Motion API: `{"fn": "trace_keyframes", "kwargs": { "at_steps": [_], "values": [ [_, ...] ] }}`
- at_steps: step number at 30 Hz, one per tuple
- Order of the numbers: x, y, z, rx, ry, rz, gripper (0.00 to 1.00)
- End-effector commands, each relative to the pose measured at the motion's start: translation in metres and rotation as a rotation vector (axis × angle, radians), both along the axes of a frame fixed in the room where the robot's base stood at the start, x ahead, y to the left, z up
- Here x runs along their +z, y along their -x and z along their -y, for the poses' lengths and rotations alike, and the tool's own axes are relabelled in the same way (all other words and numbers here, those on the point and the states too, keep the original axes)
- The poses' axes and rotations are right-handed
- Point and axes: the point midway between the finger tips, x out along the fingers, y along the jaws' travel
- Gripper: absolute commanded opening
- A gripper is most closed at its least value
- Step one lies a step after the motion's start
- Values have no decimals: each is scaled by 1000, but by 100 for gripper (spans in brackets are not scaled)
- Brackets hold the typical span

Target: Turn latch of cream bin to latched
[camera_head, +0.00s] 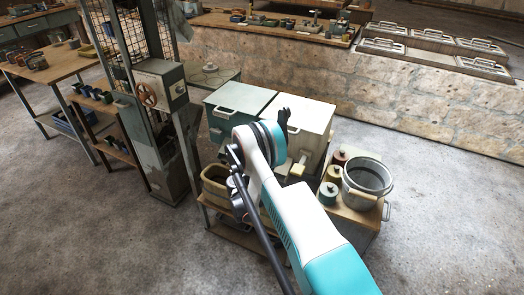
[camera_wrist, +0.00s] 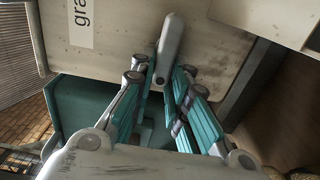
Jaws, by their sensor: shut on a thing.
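In the wrist view the bin's pale face (camera_wrist: 120,35) fills the top, with a label partly reading "gra". A grey elongated latch lever (camera_wrist: 171,40) lies tilted on that face, its upper end leaning slightly right. My gripper (camera_wrist: 162,76) is at the lever's lower end, its fingertips on either side, shut on it. The exact contact is partly hidden.
The teal-lidded bin (camera_head: 240,98) is left of the cream bin. A metal pot (camera_head: 367,180) and several small coloured canisters (camera_head: 330,192) stand close to the right. A post with a handwheel (camera_head: 147,93) rises at the left. The floor in front is open.

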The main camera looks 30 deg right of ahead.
Motion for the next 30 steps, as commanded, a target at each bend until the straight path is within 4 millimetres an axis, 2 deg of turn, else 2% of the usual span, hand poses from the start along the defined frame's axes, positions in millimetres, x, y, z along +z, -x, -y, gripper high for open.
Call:
{"fn": "trace_keyframes", "kwargs": {
  "at_steps": [9, 10, 12, 23, 30],
  "values": [
    [0, 1, 1, -4, 1, -1, 0],
    [0, 1, 1, -4, 1, -1, 18],
    [0, 1, 1, -3, 1, -1, 33],
    [0, 1, -1, -1, 1, -1, 34],
    [0, 19, -25, 1, 0, -1, 34]
  ]
}}
